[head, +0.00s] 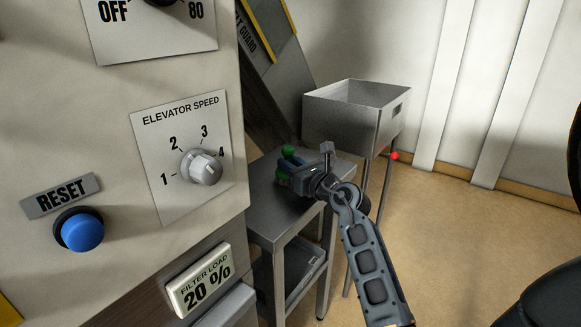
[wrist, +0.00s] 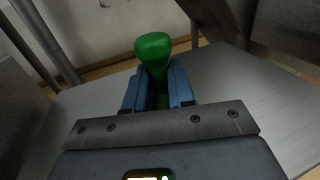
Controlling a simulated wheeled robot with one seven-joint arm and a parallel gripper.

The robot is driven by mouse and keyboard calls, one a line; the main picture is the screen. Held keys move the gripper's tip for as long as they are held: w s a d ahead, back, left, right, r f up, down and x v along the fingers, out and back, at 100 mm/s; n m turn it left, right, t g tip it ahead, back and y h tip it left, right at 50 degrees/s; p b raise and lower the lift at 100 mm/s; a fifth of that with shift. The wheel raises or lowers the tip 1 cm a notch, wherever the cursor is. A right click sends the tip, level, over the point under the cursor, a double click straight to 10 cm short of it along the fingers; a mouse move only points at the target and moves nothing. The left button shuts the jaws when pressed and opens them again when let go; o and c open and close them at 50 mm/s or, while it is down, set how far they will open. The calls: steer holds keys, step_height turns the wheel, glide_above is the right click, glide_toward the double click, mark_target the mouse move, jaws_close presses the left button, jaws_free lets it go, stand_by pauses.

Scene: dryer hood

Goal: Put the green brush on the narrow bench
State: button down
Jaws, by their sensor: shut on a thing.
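The green brush (wrist: 153,47) is held between the two blue fingers of my gripper (wrist: 158,90) in the wrist view. Its rounded green end stands out beyond the fingertips. In the head view, parts of the green brush (head: 288,151) show beside my gripper (head: 290,168), whose body hides the rest. The narrow bench (head: 265,215) is a grey metal stand with a lower shelf. My gripper and the brush are over its top, near the back. The bench top (wrist: 90,108) also fills much of the wrist view. I cannot tell whether the brush touches it.
A metal bin on legs (head: 345,115) stands behind the bench to the right. A control panel (head: 120,130) with a knob and a blue reset button (head: 82,232) is close on the left. Open floor (head: 460,235) lies to the right.

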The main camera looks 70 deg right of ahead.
steer(key=shift+f, duration=0.1)
steer(key=c, duration=1)
jaws_free()
steer(key=shift+o, duration=0.2)
steer(key=shift+s, duration=0.15)
steer(key=v, duration=1.1)
steer(key=shift+s+a, duration=0.3)
